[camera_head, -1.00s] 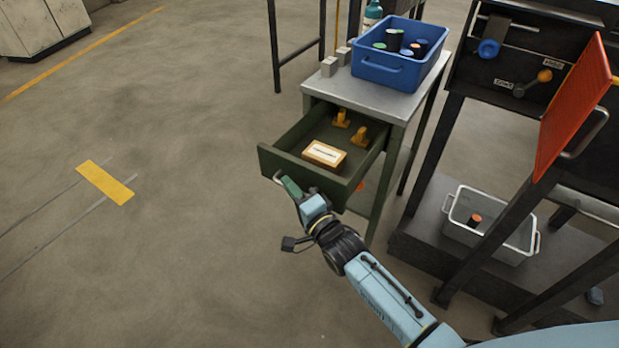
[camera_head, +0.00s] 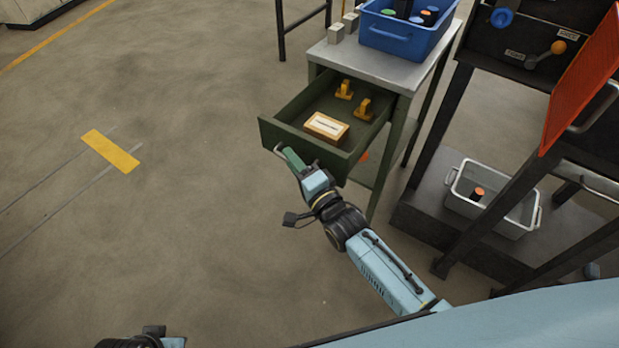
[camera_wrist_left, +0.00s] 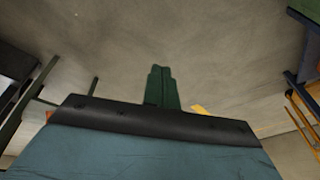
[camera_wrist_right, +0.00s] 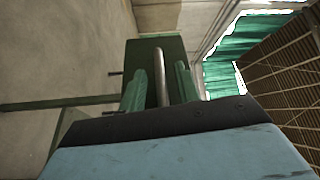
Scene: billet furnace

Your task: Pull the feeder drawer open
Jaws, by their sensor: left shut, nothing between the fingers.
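The green feeder drawer (camera_head: 308,158) stands pulled out from under the grey-topped table (camera_head: 385,70). Its bar handle is on the front; in the right wrist view the handle (camera_wrist_right: 160,72) shows between the fingers of my right gripper (camera_wrist_right: 160,90). Those fingers are apart, with a visible gap on either side of the bar. The right gripper (camera_head: 287,155) is at the left part of the drawer front in the head view. My left gripper (camera_wrist_left: 161,85) is shut and empty, away from the drawer; its fingers are not seen in the head view.
In the drawer lie a labelled box (camera_head: 326,127) and two yellow pieces (camera_head: 363,107). A blue bin (camera_head: 400,42) stands on the table. To the right are a dark frame with an orange panel (camera_head: 583,80) and a grey bin (camera_head: 495,222). The floor left of the drawer is clear.

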